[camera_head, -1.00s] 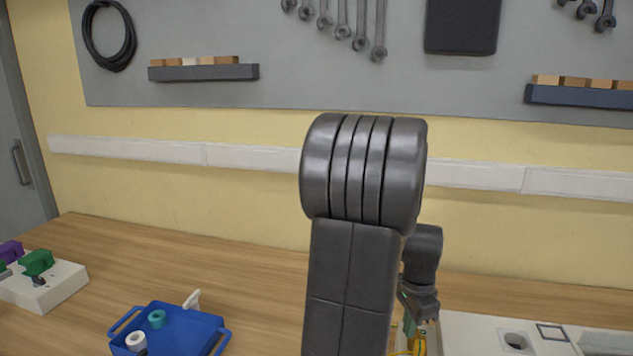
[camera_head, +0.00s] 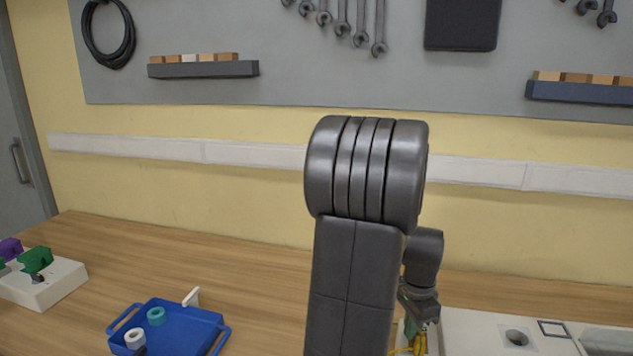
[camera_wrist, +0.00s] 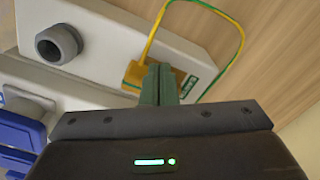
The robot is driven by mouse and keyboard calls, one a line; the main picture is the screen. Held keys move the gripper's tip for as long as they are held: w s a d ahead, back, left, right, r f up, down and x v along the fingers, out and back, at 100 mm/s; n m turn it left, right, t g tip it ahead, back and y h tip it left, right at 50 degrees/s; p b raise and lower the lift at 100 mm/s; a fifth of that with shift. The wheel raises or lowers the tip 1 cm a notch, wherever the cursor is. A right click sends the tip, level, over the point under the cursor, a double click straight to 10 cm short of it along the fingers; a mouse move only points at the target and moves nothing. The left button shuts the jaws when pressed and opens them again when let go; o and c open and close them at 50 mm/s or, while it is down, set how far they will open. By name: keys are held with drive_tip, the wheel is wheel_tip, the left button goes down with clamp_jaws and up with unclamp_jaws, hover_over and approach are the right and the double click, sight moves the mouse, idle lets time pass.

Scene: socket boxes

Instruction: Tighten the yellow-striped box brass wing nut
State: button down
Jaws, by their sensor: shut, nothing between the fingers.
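In the wrist view my gripper (camera_wrist: 160,72) is shut, its dark green fingers together. The fingertips are over a brass-yellow terminal block (camera_wrist: 134,74) on the end of a white box (camera_wrist: 115,35). A yellow-green wire (camera_wrist: 238,30) loops from the block, and a green label is beside the fingers. No wing nut or yellow stripe can be made out; the fingers cover part of the block. I cannot tell whether they touch it.
A grey cable gland (camera_wrist: 58,42) sticks out of the white box. A blue tray (camera_head: 205,335) with small rings stands at the front left, and a white block with coloured parts (camera_head: 55,288) at far left. White panels (camera_head: 470,330) lie at right.

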drive_tip(key=shift+w+d, duration=0.15)
drive_tip(key=shift+d, duration=0.25)
idle(0.3)
drive_tip(key=shift+w+a+p, duration=0.1)
drive_tip(key=shift+w+p, duration=0.25)
drive_tip(key=shift+p, duration=0.35)
idle(0.3)
drive_tip(key=shift+a, duration=0.15)
drive_tip(key=shift+a, duration=0.25)
drive_tip(key=shift+r, duration=0.15)
wheel_tip(320, 180, up, 6)
drive_tip(key=p, duration=0.4)
drive_tip(key=shift+p, duration=0.4)
